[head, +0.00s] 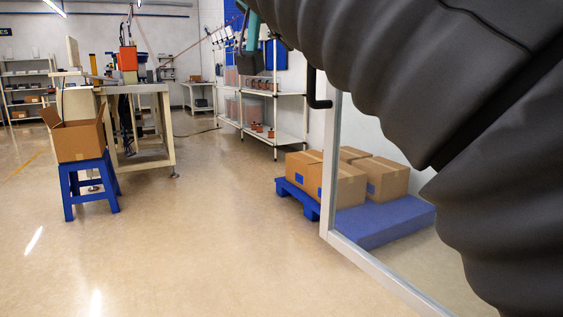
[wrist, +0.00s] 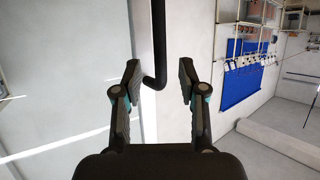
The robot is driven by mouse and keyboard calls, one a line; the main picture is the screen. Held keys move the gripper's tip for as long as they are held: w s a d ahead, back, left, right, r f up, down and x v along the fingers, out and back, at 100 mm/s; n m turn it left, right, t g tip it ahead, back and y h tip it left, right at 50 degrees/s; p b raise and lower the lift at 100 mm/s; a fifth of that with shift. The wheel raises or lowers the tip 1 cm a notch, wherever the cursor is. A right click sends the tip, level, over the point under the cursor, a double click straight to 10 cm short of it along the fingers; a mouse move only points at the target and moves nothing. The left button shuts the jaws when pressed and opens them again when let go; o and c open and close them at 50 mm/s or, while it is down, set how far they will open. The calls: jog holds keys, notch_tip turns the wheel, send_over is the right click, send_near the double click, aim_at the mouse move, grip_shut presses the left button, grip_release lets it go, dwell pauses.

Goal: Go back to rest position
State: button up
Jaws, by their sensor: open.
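My gripper (wrist: 160,82) is open in the wrist view, with its two dark fingers apart. A black door handle (wrist: 158,45) shows in the gap between them, its bent lower end near the level of the fingertips. I see no finger touching it, and cannot tell how far beyond the tips it is. In the head view the handle (head: 318,92) sits on a glass door with a pale frame (head: 331,150). My dark ribbed arm covers the upper right of that view and hides much of the door.
Cardboard boxes (head: 345,185) stand on a blue pallet (head: 285,190), partly seen through the glass. A blue stool (head: 90,183) with an open carton (head: 80,138) stands left, by a workbench (head: 150,90). Shelving (head: 275,135) stands behind. The middle floor is clear.

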send_over(311, 95)
jog(key=shift+w+f, duration=0.2)
jog(key=shift+f, duration=0.35)
jog(key=shift+w+f, duration=0.15)
jog(key=shift+f, duration=0.35)
